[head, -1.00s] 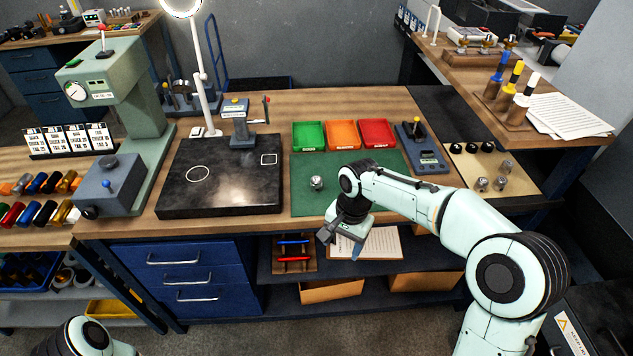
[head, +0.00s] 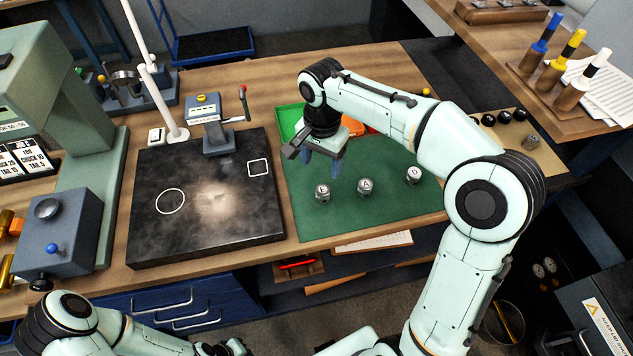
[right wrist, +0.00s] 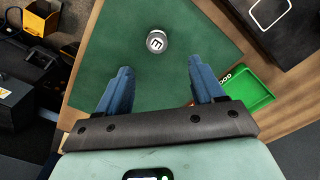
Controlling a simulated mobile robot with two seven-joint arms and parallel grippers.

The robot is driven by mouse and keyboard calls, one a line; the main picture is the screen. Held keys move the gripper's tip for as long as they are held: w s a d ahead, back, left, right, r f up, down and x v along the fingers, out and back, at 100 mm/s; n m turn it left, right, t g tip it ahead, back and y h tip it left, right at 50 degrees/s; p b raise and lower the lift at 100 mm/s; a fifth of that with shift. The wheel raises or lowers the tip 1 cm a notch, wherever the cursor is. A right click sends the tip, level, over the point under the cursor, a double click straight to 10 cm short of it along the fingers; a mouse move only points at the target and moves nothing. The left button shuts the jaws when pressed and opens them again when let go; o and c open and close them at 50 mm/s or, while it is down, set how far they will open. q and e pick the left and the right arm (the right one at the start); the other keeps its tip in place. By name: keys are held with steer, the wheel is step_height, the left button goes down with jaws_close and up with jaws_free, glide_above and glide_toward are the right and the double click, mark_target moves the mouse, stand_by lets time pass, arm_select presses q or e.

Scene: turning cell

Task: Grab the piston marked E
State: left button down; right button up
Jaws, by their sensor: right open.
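Three metal pistons stand upright on the green mat (head: 385,212): a left one (head: 322,193), a middle one (head: 365,187) and a right one (head: 413,176). Their top marks are too small to read surely in the head view. The right wrist view shows one piston (right wrist: 157,41) whose mark looks like an E turned on its side; it seems to be the left one. My right gripper (head: 322,163) is open and empty above the mat, behind the left piston. Its blue fingers (right wrist: 163,82) are apart, with the piston beyond their tips. My left gripper (head: 225,348) barely shows at the bottom edge.
A green tray (head: 288,120) stands behind my right gripper. Black knobs (head: 489,120) stand on a pale pad at right. The mat's front part is clear.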

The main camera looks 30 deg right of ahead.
glide_above(322, 190)
step_height(322, 190, down, 6)
steer(key=shift+s+f+b, duration=0.1)
steer(key=shift+b, duration=0.2)
steer(key=shift+f, duration=2.85)
steer(key=c, duration=1.2)
